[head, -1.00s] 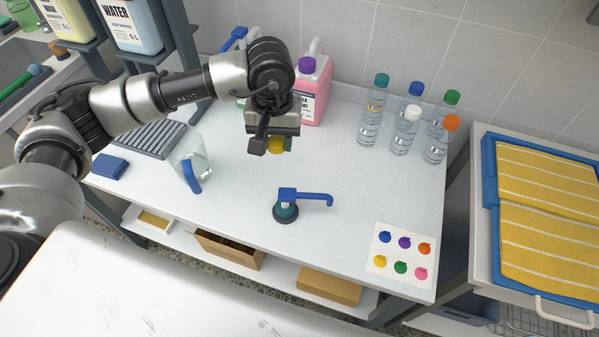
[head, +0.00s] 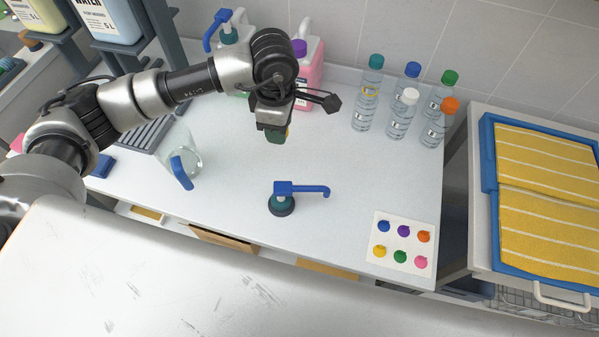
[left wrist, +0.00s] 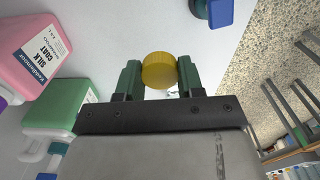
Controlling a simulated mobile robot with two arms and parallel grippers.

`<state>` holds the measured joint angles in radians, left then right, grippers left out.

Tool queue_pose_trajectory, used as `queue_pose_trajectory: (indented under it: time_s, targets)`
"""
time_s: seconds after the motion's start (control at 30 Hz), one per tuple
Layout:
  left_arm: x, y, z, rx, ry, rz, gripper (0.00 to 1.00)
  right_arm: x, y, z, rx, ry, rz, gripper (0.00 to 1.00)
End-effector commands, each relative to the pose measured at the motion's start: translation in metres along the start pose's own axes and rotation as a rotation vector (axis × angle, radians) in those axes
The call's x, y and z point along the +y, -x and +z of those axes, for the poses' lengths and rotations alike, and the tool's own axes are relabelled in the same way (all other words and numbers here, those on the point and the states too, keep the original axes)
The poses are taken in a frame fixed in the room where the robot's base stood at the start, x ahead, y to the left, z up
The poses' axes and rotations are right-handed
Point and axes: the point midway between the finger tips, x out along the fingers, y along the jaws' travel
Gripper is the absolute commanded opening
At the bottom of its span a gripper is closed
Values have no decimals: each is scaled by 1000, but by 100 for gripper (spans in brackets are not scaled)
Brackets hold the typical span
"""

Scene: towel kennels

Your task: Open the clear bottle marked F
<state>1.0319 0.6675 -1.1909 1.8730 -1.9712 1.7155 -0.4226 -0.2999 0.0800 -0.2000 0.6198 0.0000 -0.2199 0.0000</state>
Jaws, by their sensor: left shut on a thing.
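My left gripper (head: 277,132) is above the worktop, left of the bottles. In the left wrist view its green fingers (left wrist: 158,74) are shut on a round yellow cap (left wrist: 159,70). No bottle shows under it in the head view. My right gripper is not in view.
A blue-headed pump (head: 300,189) stands mid-worktop. Pink (head: 314,80) and green jugs stand behind my gripper. A card of coloured dots (head: 402,243) lies front right. The worktop between pump and bottles is clear.

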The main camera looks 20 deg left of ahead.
Motion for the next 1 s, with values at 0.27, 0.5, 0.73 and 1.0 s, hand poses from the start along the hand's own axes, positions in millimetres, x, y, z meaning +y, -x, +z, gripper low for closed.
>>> queue_pose_trajectory:
  time_s: [0.27, 0.5, 0.73, 1.0]
  targets:
    - [-2, -12, 17, -1, 625, -3, 9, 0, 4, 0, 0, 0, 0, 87]
    - [-4, -21, 31, -1, 1170, -4, 9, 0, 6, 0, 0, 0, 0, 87]
    - [-8, -31, 44, 2, 1692, -8, 9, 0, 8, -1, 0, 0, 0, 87]
    - [-12, -40, 59, 5, 2277, -12, 9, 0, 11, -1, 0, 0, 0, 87]
